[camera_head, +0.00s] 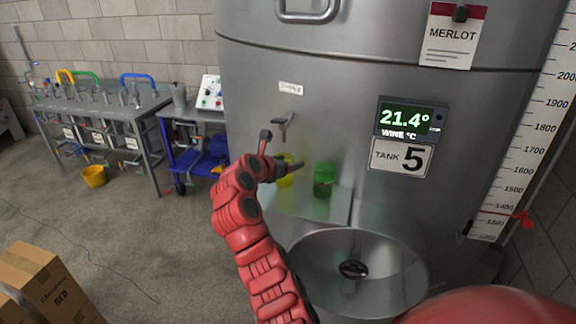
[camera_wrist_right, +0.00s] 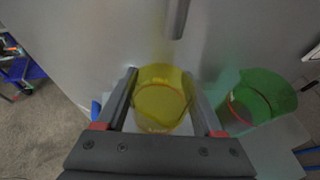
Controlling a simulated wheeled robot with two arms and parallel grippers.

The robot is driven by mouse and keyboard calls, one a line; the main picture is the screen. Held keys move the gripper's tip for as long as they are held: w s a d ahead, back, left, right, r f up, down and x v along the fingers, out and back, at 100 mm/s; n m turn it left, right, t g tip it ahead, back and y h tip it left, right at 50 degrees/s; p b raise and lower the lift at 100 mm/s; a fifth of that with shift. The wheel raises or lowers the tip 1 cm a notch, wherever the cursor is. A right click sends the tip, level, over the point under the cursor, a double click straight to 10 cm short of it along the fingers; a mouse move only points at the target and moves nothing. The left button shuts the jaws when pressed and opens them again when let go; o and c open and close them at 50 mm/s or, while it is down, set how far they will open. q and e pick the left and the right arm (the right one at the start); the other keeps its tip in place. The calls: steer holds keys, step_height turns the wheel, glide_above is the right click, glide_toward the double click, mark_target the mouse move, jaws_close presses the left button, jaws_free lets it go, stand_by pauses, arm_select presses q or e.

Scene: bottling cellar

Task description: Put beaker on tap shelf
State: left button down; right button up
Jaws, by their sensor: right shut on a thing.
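A yellow see-through beaker (camera_head: 287,173) is between the fingers of my right gripper (camera_head: 282,151), in front of the tank below the tap (camera_head: 284,124). In the right wrist view the fingers (camera_wrist_right: 160,76) are shut on the sides of the yellow beaker (camera_wrist_right: 160,105), which looks upright. The tap's spout (camera_wrist_right: 180,18) shows just beyond it. The tap shelf (camera_head: 338,206) is a pale metal ledge on the tank front. I cannot tell whether the beaker touches it. My left gripper is not in view.
A green beaker (camera_head: 323,180) stands on the shelf, right of the yellow one. A round steel basin (camera_head: 400,277) lies below. The steel tank (camera_head: 340,70) rises behind. A metal bench (camera_head: 147,108), blue cart (camera_head: 178,158) and cardboard boxes (camera_head: 52,285) are at left.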

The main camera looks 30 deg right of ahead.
steer(key=shift+f, duration=0.15)
steer(key=o, duration=1.5)
